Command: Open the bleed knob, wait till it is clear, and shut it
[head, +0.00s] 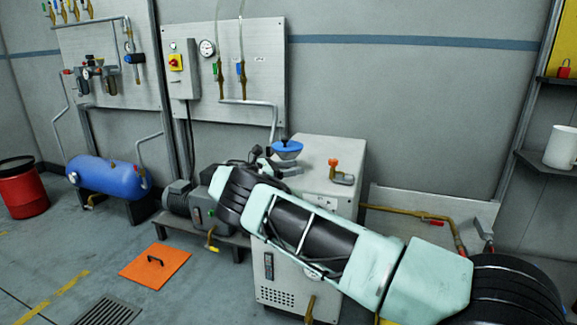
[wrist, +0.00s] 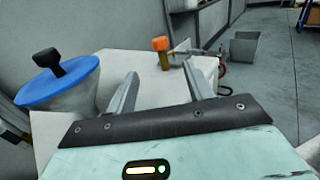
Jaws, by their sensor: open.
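An orange knob (head: 333,163) stands on a short stem on top of the pale cabinet (head: 330,148). I take it to be the bleed knob. In the wrist view the orange knob (wrist: 160,44) is upright, ahead of my gripper (wrist: 160,74) and apart from it. My jaws are open with nothing between them. In the head view my arm hides part of the cabinet and the fingertips are hard to make out. Whether the knob is turned open or shut cannot be told, and no flow can be seen.
A blue-topped funnel shape (wrist: 58,88) with a black grip is close at left of my gripper; its blue top (head: 287,149) also shows in the head view. A brass pipe with a red handle (head: 435,222) runs right of the cabinet. An orange plate (head: 155,266) lies on the floor.

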